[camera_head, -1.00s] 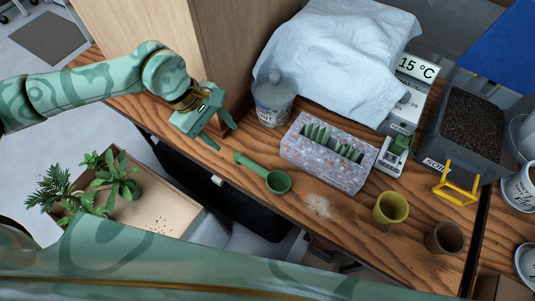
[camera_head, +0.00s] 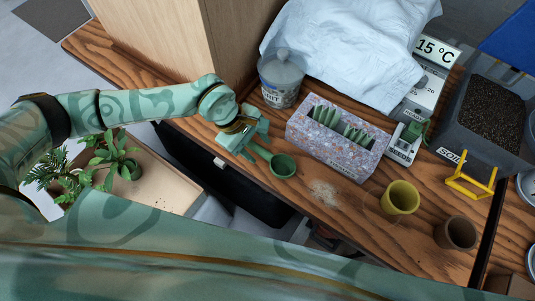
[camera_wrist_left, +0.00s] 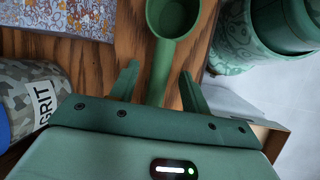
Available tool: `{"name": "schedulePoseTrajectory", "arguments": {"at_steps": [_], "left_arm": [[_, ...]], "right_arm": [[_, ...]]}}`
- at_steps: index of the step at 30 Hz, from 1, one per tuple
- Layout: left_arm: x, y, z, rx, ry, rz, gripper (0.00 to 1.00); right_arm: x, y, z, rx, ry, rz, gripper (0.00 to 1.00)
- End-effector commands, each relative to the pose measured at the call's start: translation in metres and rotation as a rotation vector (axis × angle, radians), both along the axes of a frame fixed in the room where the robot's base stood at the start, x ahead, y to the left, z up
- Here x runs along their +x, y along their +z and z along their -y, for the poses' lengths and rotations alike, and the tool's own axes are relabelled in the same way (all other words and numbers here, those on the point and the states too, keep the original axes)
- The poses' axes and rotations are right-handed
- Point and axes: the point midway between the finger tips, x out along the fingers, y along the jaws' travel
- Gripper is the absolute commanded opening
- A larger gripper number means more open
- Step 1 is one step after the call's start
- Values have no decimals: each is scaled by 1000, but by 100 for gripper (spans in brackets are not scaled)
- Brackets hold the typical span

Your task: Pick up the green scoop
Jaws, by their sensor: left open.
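The green scoop (camera_head: 284,166) lies on the wooden bench, its round cup toward the right and its handle running up-left to my left gripper (camera_head: 259,149). In the left wrist view the scoop's cup (camera_wrist_left: 173,17) is at the top. Its handle runs down between the two open fingers of my left gripper (camera_wrist_left: 161,80), with gaps seen on both sides. The handle's far end is hidden behind the gripper's body. My right gripper is not in view.
A grit jar (camera_head: 281,79) stands just behind the left gripper. A speckled planter box (camera_head: 335,150) is right of the scoop. A yellow-green pot (camera_head: 400,197), a brown pot (camera_head: 456,233) and a soil bin (camera_head: 481,112) stand further right. The bench's front edge is close to the scoop.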

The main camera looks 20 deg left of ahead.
Motion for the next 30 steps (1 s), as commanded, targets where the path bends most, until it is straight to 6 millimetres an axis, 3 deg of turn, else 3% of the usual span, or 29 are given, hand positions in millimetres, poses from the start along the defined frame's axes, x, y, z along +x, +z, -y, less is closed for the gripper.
{"name": "schedulePoseTrajectory", "arguments": {"at_steps": [2, 8, 13, 23, 30], "left_arm": [[0, -11, 4, -1, 0, -2, 47], [1, -10, 5, 0, 1, 2, 47], [1, -10, 4, 0, 0, 1, 2], [1, -8, 4, -1, 1, 2, 1], [2, 18, 4, 0, 0, 6, 1]], "right_arm": [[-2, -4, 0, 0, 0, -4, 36], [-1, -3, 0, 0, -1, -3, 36], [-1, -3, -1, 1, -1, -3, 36], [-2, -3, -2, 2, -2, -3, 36], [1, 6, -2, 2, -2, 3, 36]]}}
